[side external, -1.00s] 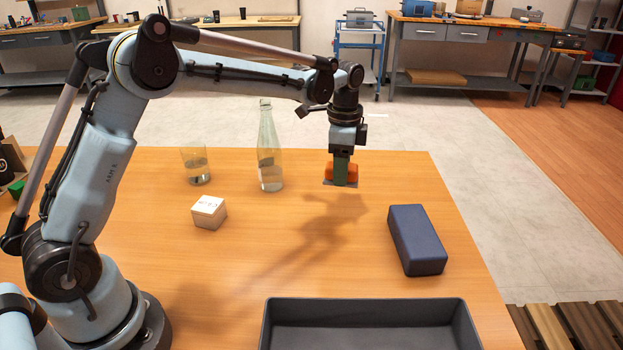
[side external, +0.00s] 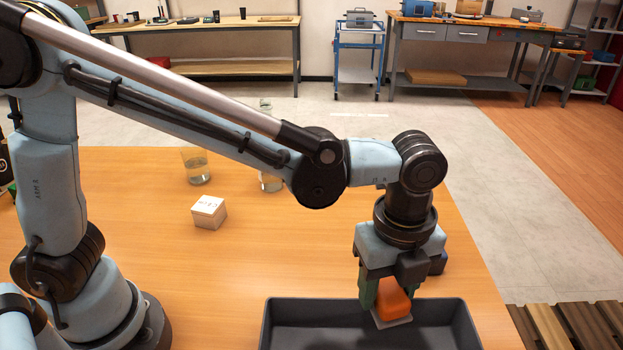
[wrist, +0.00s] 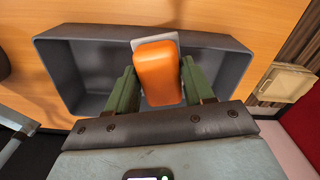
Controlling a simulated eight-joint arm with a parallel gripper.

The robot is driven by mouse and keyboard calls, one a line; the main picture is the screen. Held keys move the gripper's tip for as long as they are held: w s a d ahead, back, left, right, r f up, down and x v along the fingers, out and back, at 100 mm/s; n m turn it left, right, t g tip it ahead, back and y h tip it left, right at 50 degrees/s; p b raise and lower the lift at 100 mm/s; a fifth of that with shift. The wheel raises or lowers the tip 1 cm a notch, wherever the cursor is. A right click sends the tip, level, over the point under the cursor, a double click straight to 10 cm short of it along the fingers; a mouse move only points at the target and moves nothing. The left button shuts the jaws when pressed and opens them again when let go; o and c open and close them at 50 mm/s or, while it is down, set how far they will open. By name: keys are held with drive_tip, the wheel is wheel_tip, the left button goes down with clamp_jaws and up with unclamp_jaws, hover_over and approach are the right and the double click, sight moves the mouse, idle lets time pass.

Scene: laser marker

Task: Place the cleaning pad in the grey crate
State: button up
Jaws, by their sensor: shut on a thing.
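The cleaning pad, an orange block with a thin grey pad underneath (side external: 392,302), is held in my gripper (side external: 384,287). In the wrist view the orange block (wrist: 157,72) sits between the two green fingers, which are shut on it. The grey crate (side external: 290,328) is at the table's front, cut off by the lower picture edge. In the wrist view the crate (wrist: 75,65) lies beneath the pad. The pad appears over the crate's right part in the side view. I cannot tell its exact height above the crate's floor.
A white box (side external: 209,212) and a glass (side external: 196,166) stand further back on the table, clear of the crate. A bottle (side external: 270,182) is mostly hidden behind my arm. A dark blue block (side external: 438,264) shows only partly behind my gripper.

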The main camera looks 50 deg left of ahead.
sight(379, 325)
drive_tip(key=s+m, duration=0.1)
drive_tip(key=s+d+m, duration=0.1)
drive_tip(key=s, duration=0.1)
drive_tip(key=s+d+m, duration=0.1)
drive_tip(key=s, duration=0.1)
drive_tip(key=shift+d+f, duration=0.25)
drive_tip(key=shift+f, duration=0.05)
drive_tip(key=shift+s+d+f, duration=0.1)
drive_tip(key=shift+s+f, duration=0.05)
drive_tip(key=shift+f, duration=1.9)
drive_tip(key=shift+s+f, duration=0.15)
drive_tip(key=shift+f, duration=1.85)
drive_tip(key=o, duration=1.1)
drive_tip(key=shift+f, duration=0.1)
